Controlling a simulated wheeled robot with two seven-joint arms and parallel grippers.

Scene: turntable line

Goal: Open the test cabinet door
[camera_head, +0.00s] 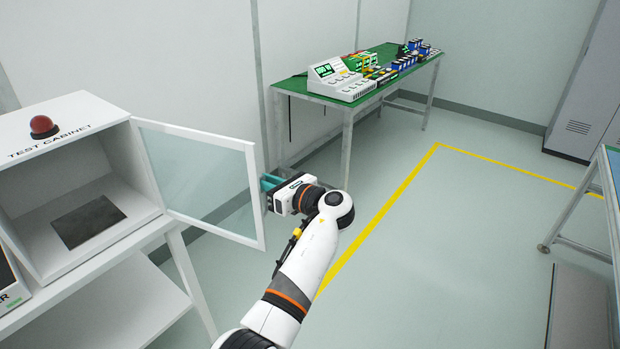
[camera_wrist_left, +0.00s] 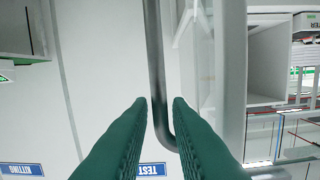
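The test cabinet (camera_head: 75,105) is a white box at the left of the head view, with a dark plate on its floor. Its glazed, white-framed door (camera_head: 258,205) stands wide open, swung out to the right of the opening. My left gripper (camera_head: 268,184) is at the door's free edge, its teal fingers partly hidden by the wrist. In the left wrist view its two fingertips (camera_wrist_left: 160,100) stand apart on either side of a grey metal bar handle (camera_wrist_left: 155,50), with a narrow gap showing on each side. My right gripper is out of view.
A green-topped table (camera_head: 290,85) with a white device and several boxes stands behind the door. A grey locker (camera_head: 590,95) and another table (camera_head: 608,175) are at the right. The floor between, with a yellow line (camera_head: 400,190), is clear.

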